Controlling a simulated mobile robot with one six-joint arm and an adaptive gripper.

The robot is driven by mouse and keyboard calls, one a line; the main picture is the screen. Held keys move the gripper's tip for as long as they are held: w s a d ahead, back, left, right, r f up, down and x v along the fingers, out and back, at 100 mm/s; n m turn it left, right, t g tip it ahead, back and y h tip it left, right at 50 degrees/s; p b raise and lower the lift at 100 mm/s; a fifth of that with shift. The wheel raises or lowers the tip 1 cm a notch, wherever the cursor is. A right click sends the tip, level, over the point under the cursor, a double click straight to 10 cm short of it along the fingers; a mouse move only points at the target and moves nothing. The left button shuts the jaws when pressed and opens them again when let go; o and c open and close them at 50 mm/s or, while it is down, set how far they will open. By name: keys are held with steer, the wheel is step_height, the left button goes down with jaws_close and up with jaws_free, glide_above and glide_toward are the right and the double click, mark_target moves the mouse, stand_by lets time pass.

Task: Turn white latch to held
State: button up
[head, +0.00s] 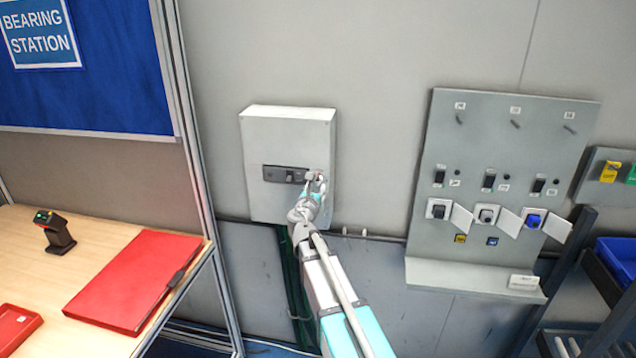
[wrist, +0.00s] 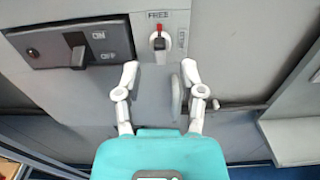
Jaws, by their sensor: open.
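The white latch (wrist: 159,44) is a small knob with a red mark on the front of a grey wall box (head: 288,133). Its red mark points up at the word FREE in the wrist view. A sideways label, too small to read surely, is right of it. In the head view the latch (head: 309,176) is partly hidden by my gripper (head: 317,181). In the wrist view my gripper (wrist: 160,72) is open and empty, its two fingertips either side of and just below the latch, apart from it.
Left of the latch is a dark ON/OFF switch panel (wrist: 72,48). A grey rounded piece (wrist: 177,96) shows by the right finger; what it is I cannot tell. A grey panel with switches and sockets (head: 500,130) hangs right. A wooden table (head: 100,235) stands left.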

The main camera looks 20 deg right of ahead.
mark_target(318, 183)
steer(key=shift+x, duration=2.4)
jaws_close()
